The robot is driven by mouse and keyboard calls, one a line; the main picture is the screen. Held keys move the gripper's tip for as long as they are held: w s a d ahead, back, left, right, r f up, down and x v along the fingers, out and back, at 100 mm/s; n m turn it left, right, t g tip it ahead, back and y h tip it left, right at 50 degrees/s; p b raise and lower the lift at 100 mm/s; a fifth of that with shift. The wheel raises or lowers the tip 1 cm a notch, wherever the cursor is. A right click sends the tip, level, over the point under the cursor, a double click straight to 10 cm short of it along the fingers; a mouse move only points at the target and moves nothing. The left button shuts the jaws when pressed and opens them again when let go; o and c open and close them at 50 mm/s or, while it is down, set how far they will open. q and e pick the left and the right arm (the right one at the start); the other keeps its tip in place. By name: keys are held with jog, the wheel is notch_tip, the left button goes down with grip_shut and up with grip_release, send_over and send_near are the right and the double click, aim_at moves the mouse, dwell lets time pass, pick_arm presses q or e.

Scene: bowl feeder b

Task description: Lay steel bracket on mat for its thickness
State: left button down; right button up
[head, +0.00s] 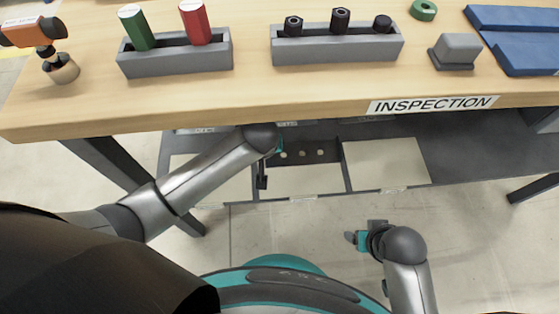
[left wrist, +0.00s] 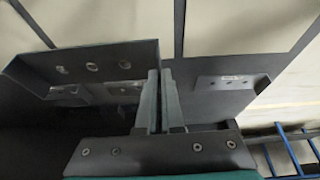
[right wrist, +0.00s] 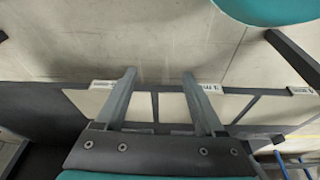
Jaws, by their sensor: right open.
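The steel bracket (head: 312,153) is a dark plate with a row of three holes, just right of my left gripper (head: 264,178) and below the bench top. In the left wrist view the bracket (left wrist: 92,78) spans the left side, its right edge at the fingertips. My left gripper (left wrist: 160,74) has its fingers close together on that edge; they hide the gripped part. A blue slab (head: 530,48), which may be the mat, lies at the bench's right end. My right gripper (right wrist: 160,76) is open and empty, low in front of the bench.
The wooden bench (head: 300,98) has its front edge above both grippers, with an INSPECTION label (head: 434,104). Two grey holders (head: 175,58) (head: 337,48), a grey block (head: 456,52) and a green ring (head: 423,10) stand on it. A lower shelf (head: 470,145) with pale panels lies beneath.

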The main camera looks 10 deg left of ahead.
pick_arm(q)
notch_tip(320, 180, down, 4)
jog(key=shift+f+b, duration=0.15)
jog(key=shift+b, duration=1.1)
jog(key=shift+f+b, duration=0.4)
jog(key=shift+f, duration=0.2)
jog(key=shift+f+b, duration=0.3)
jog(key=shift+f, duration=0.1)
jog(key=shift+f+b, duration=0.55)
jog(key=shift+f, duration=0.6)
pick_arm(e)
jog(key=w+a+r+t+y, duration=0.1)
jog(key=w+a+r+t, duration=0.2)
jog(key=r, duration=0.5)
jog(key=shift+w+a+t+y, duration=0.15)
jog(key=shift+w+t+y, duration=0.15)
jog(key=shift+w+t, duration=0.15)
pick_arm(q)
jog(key=shift+f, duration=0.1)
